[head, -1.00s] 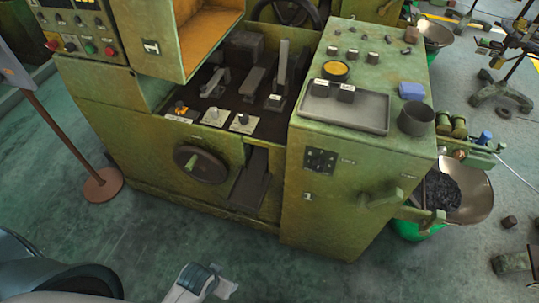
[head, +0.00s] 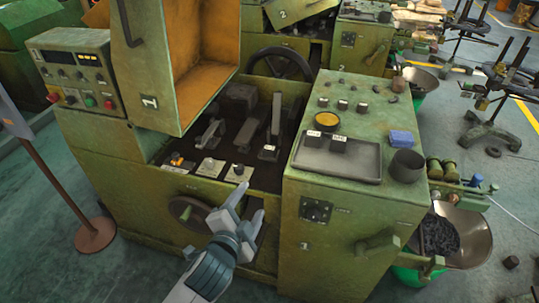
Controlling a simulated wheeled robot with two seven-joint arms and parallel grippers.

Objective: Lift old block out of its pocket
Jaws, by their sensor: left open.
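My left gripper (head: 250,202) is open and empty, in front of the green machine (head: 150,205), with its fingers pointing up toward the front edge of the dark work bay (head: 225,150). In the bay stand a dark block (head: 239,97) at the back and several grey lever-like parts, one with a white label (head: 267,153) at its front end. Three small plates with knobs, one of them the right plate (head: 238,173), line the bay's front edge. I cannot tell which part is the old block or see its pocket clearly. My right gripper is not in view.
A grey tray (head: 345,165) with two dark labelled blocks (head: 338,144) lies on the cabinet at right, near a dark cup (head: 407,165) and a blue block (head: 400,138). An orange-lined guard (head: 205,60) overhangs the bay's left. A handwheel (head: 188,213) is left of my gripper.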

